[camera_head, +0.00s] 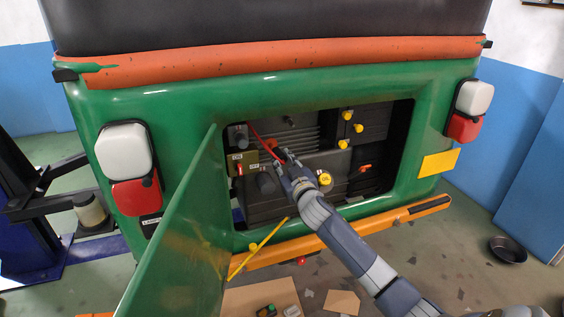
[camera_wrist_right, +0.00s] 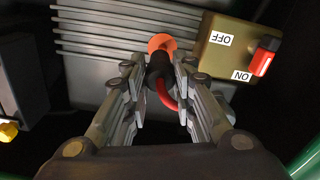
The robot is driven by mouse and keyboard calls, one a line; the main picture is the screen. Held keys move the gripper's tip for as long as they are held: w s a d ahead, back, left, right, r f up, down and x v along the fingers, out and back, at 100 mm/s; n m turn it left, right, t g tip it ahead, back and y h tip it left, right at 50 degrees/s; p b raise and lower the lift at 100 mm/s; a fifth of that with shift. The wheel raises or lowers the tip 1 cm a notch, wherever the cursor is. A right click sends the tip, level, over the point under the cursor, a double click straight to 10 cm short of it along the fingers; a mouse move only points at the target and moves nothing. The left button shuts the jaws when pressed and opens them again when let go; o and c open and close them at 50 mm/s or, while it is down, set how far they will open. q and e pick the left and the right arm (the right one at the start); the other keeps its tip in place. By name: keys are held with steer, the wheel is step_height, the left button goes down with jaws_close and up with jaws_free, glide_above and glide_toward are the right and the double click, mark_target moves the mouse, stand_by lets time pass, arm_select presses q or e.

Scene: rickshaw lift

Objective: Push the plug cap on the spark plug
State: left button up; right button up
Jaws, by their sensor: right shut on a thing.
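My right gripper (camera_head: 284,166) reaches into the open engine bay of the green rickshaw. In the right wrist view its two fingers (camera_wrist_right: 158,72) are shut on the black plug cap (camera_wrist_right: 159,64), which has a red cable (camera_wrist_right: 169,97) curving back from it. The far end of the cap is at a round orange part (camera_wrist_right: 162,43) in front of the grey fins; this part also shows in the head view (camera_head: 273,142). The spark plug itself cannot be made out, and I cannot tell how far the cap sits on it. My left gripper is not in view.
A switch box with a red switch (camera_wrist_right: 264,59) and ON and OFF labels is close right of the fingers in the wrist view. A yellow oil cap (camera_head: 324,178) and several yellow knobs (camera_head: 347,115) are to the right. The open green door (camera_head: 180,240) stands at left.

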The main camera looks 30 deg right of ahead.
steer(key=p, duration=0.8)
glide_toward(294, 126)
stand_by(0.6)
steer(key=shift+b+x, duration=0.7)
steer(key=shift+x, duration=2.5)
stand_by(2.9)
